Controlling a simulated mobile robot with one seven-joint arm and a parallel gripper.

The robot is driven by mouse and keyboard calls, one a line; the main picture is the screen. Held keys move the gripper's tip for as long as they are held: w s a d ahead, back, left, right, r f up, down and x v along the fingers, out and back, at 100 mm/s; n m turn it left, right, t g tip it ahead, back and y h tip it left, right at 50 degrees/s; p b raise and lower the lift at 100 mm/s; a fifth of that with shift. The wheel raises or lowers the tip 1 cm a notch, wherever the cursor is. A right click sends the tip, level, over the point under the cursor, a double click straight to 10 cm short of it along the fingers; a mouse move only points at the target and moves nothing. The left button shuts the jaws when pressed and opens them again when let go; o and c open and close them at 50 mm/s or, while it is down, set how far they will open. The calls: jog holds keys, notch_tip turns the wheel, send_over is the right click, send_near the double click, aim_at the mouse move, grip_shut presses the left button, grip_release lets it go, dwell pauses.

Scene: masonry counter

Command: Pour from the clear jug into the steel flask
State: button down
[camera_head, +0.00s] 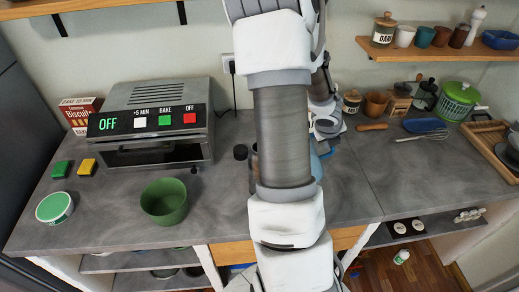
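My arm runs up the middle of the head view and covers much of the counter behind it. What looks like my gripper (327,127) shows only in part at the arm's right side, low over the back of the counter. Its fingers are too hidden and small to tell whether they are open or shut. I cannot make out the clear jug or the steel flask; the arm may hide them. A small patch of blue (318,168) shows at the arm's right edge, and I cannot tell what it is.
A toaster oven (155,125) stands at the left, with a green bowl (164,202) and a green-lidded tub (54,208) before it. A whisk (425,136), blue dish (424,125), green spinner (458,100) and wooden tray (496,150) are at the right. The front right counter is clear.

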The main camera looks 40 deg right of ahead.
jog(key=r, duration=0.2)
jog(key=w+a+r+h, duration=0.1)
jog(key=r, duration=0.1)
jog(key=a+r+g+h, duration=0.1)
jog(key=r, duration=0.1)
jog(key=shift+w+a+r+n, duration=0.15)
jog(key=shift+w+r+n, duration=0.15)
jog(key=shift+w+a+r+g+h+b, duration=0.1)
jog(key=shift+a+r+g+h+b, duration=0.1)
jog(key=shift+r+h, duration=0.25)
jog(key=shift+w+a+r+g+h+b, duration=0.1)
jog(key=shift+r+g+h+b, duration=0.1)
jog(key=shift+r+h, duration=0.25)
jog(key=shift+w+a+r+n+g+h+b, duration=0.2)
jog(key=shift+a+r+n+g+h+b, duration=0.25)
jog(key=shift+b, duration=0.5)
jog(key=shift+r+h, duration=0.25)
jog(key=shift+r, duration=0.1)
jog(key=shift+w+a+r+n+g+h+b, duration=0.15)
jog(key=shift+w+a+r+h+b, duration=0.25)
jog(key=shift+r, duration=0.3)
jog(key=shift+w+a+r+n+g+h+b, duration=0.1)
jog(key=shift+a+r+g+h+b, duration=0.2)
jog(key=shift+r+h, duration=0.35)
jog(key=shift+w+a+r+n+h+b, duration=0.1)
jog(key=shift+w+a+r+h+b, duration=0.1)
jog(key=shift+a+r+h, duration=0.4)
dwell(3.0)
